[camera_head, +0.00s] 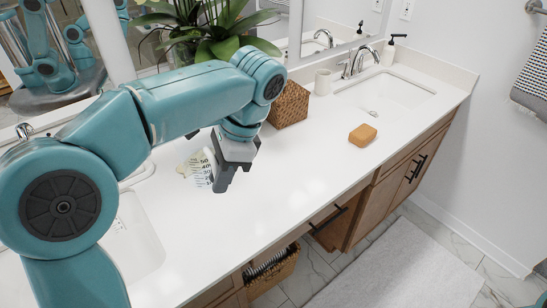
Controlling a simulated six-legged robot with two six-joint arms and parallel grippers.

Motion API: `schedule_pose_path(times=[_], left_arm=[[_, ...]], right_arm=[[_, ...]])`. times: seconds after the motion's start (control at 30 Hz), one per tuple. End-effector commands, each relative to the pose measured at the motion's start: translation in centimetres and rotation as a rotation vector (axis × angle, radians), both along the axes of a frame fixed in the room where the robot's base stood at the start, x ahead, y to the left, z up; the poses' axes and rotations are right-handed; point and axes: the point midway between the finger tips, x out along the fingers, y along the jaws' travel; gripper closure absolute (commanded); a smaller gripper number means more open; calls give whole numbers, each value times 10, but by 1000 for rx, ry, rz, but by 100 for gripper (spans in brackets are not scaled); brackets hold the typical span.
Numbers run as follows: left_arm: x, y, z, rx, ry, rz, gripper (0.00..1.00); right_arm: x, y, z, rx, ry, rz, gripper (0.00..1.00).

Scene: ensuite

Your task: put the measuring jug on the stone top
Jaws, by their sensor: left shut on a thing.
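My left arm reaches in from the left, and its gripper (225,172) points down over the white stone top (300,195). It is shut on the measuring jug (201,168), a pale, see-through jug with dark number markings. The gripper and wrist hide the jug's right side. I cannot tell whether the jug's base touches the stone top. My right gripper is not in view.
A tan sponge or soap block (362,135) lies on the top to the right. A woven basket (289,105) with a plant (215,35) behind it, a cup (323,82) and a soap bottle (389,52) stand at the back. The middle front is clear.

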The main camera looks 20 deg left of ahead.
Motion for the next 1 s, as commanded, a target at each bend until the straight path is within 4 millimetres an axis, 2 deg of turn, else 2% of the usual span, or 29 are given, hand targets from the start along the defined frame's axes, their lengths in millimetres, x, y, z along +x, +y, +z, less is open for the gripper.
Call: schedule_pose_path(times=[0.03, 0.13, 0.23, 0.37, 0.47, 0.8, 0.9, 1.0], left_arm=[[-7, 14, 1, -2, -6, 35, 100], [-19, 32, 11, -3, -1, 81, 100], [-25, 40, 15, -5, 1, 105, 100], [-25, 41, 11, -4, 5, 108, 100], [-25, 41, -8, -4, 9, 108, 100], [-26, 40, -107, -5, 11, 107, 100], [-25, 40, -127, -6, 8, 108, 100], [-24, 40, -139, -6, 7, 108, 100]], right_arm=[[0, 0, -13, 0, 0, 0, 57], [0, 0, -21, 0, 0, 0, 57], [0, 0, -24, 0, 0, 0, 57], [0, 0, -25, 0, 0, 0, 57], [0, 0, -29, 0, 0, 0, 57], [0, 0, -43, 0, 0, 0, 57], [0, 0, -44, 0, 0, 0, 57], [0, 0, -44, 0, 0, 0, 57]])
